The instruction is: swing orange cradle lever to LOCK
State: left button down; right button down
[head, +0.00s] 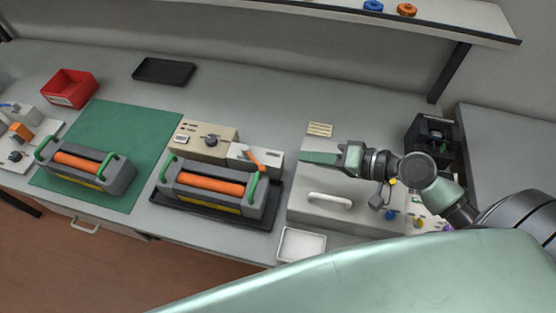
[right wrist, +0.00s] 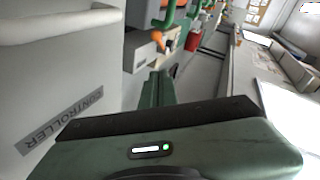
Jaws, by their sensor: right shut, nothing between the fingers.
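The orange cradle lever (head: 254,158) sits on a small white block (head: 268,160) behind the right end of the middle cartridge (head: 210,198). It slants from upper left to lower right. This cartridge has an orange roller and green handles and lies in a black cradle tray (head: 183,212). My right gripper (head: 302,157) is shut and empty, to the right of the lever and apart from it, over the controller box. In the right wrist view its fingers (right wrist: 157,88) point toward the orange lever (right wrist: 158,40). I cannot read any LOCK mark. My left gripper is not in view.
The light controller box (head: 305,207) with a white handle stands below my right arm. A beige box (head: 225,138) with a dark knob adjoins the lever block. Another cartridge (head: 115,180) lies on a green mat (head: 120,122). A white tray (head: 300,246) stands at the front.

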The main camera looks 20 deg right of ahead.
aim_at(264, 167)
jog(key=w+a+f+p, duration=0.2)
jog(key=w+a+f, duration=0.1)
jog(key=a, duration=0.4)
jog(key=shift+f+p, duration=0.4)
jog(key=shift+f, duration=0.25)
jog(key=shift+w, duration=0.15)
jog(key=shift+s+a, duration=0.4)
jog(key=shift+a, duration=0.2)
jog(key=shift+w+d, duration=0.5)
jog(key=shift+d, duration=0.15)
